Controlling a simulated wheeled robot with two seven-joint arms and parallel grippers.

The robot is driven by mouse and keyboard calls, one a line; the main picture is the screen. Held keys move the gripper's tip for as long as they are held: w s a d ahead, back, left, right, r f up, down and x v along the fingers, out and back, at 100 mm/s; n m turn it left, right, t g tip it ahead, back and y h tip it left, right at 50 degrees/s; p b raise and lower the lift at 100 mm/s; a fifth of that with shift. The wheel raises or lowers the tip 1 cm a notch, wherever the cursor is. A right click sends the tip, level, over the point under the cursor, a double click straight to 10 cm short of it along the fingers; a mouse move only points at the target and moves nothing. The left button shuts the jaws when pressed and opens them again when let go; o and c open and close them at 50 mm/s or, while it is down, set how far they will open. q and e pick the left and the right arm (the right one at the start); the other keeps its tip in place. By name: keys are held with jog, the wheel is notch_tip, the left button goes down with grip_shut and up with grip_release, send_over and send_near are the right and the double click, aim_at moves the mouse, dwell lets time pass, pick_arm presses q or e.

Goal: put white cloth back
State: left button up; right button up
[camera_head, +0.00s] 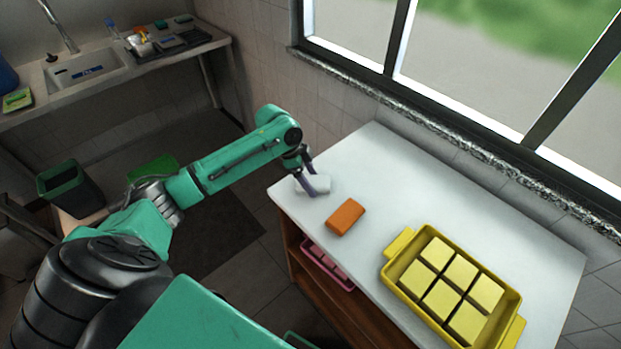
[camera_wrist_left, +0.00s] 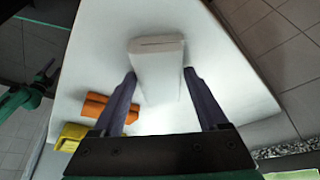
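The white cloth (camera_head: 318,184) is a small folded block at the far left end of the white table top (camera_head: 380,160). In the left wrist view the white cloth (camera_wrist_left: 158,62) lies between the two fingers, with its far end past the fingertips. My left gripper (camera_head: 307,183) is at the cloth from above; in the wrist view its fingers (camera_wrist_left: 160,74) are spread, with a gap visible at the right finger. Whether the left finger touches the cloth is unclear.
An orange block (camera_head: 346,217) lies just right of the cloth. A yellow tray (camera_head: 398,243) with several pale yellow squares stands further right. A pink tray (camera_head: 328,264) is on the shelf below. A sink counter (camera_head: 120,65) is at the back left. The table's far side is clear.

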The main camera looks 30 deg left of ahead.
pick_arm(q)
jog(key=shift+o, duration=0.9)
jog(key=b+v, duration=0.1)
jog(key=v, duration=1.1)
jog(key=shift+d, duration=0.1)
